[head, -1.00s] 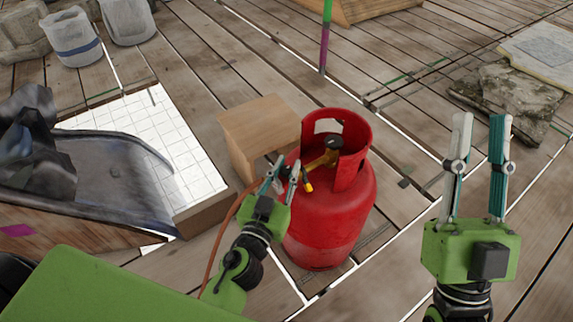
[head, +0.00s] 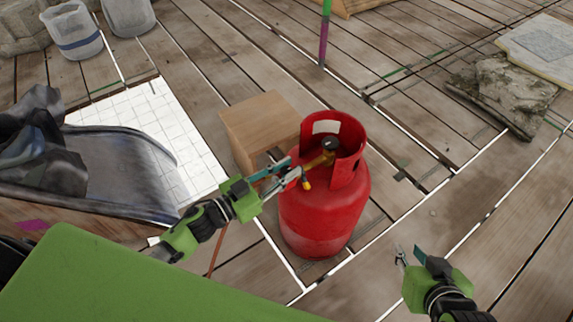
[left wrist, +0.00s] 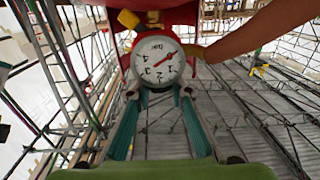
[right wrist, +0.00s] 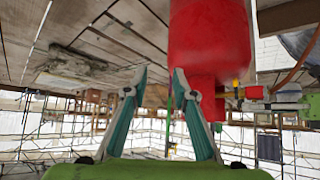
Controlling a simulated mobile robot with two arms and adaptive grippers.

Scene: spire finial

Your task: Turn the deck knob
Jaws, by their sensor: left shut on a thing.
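A red gas cylinder (head: 325,215) stands upright on the deck, with a collar around its top. A dark round knob (head: 331,144) sits on the brass valve (head: 318,161) inside the collar; I cannot tell whether it is the deck knob. My left gripper (head: 290,174) reaches the valve's near side from the left. In the left wrist view its fingers are shut on a round white pressure gauge (left wrist: 157,60) with a red needle. My right gripper (head: 412,252) is open and empty, low and right of the cylinder; its parted fingers (right wrist: 160,75) show in the right wrist view.
A wooden block (head: 258,120) stands close behind the cylinder to the left. A hose (head: 218,248) hangs below my left arm. A grey tray with dark lumps (head: 110,165) is at left. A stone slab (head: 505,92) lies at right.

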